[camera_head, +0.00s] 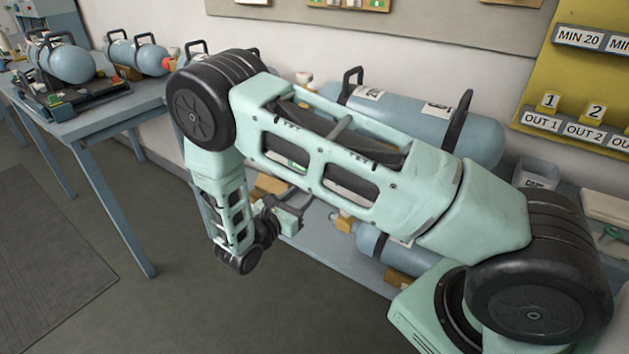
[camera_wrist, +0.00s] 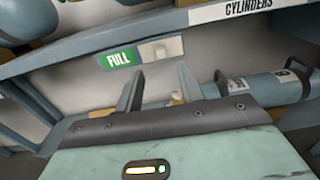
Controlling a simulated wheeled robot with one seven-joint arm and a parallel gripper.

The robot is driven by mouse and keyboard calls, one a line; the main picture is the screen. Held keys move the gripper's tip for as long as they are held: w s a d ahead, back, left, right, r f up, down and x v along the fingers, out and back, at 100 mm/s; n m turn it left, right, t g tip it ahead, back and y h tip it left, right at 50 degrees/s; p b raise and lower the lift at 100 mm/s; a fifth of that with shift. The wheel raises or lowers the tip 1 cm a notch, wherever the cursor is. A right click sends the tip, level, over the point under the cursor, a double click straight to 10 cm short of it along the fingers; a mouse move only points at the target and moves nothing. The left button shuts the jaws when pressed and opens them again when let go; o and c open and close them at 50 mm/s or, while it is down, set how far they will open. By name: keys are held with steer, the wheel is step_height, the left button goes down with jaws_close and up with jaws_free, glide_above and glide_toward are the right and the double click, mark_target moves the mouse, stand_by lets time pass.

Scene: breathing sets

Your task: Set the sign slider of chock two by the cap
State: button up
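A sign with a green FULL face (camera_wrist: 118,58) and a pale slider plate (camera_wrist: 161,48) shows in the wrist view under a shelf edge. A small raised piece, which looks like the cap, stands on the plate. No number on this sign is readable, so I cannot tell which chock it belongs to. My gripper (camera_wrist: 160,88) is open and empty, its two fingers apart just below the sign in the picture. Contact with the sign is not visible. In the head view my gripper (camera_head: 296,207) is small and partly hidden by my arm.
The shelf edge labelled CYLINDERS (camera_wrist: 248,7) runs above the sign. A blue-grey cylinder (camera_wrist: 278,86) lies to the right. In the head view a large cylinder (camera_head: 460,136) lies on the rack behind my arm, and a blue table (camera_head: 110,112) with cylinders stands at left.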

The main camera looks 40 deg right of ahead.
steer(key=x, duration=0.7)
steer(key=shift+p, duration=0.35)
jaws_close()
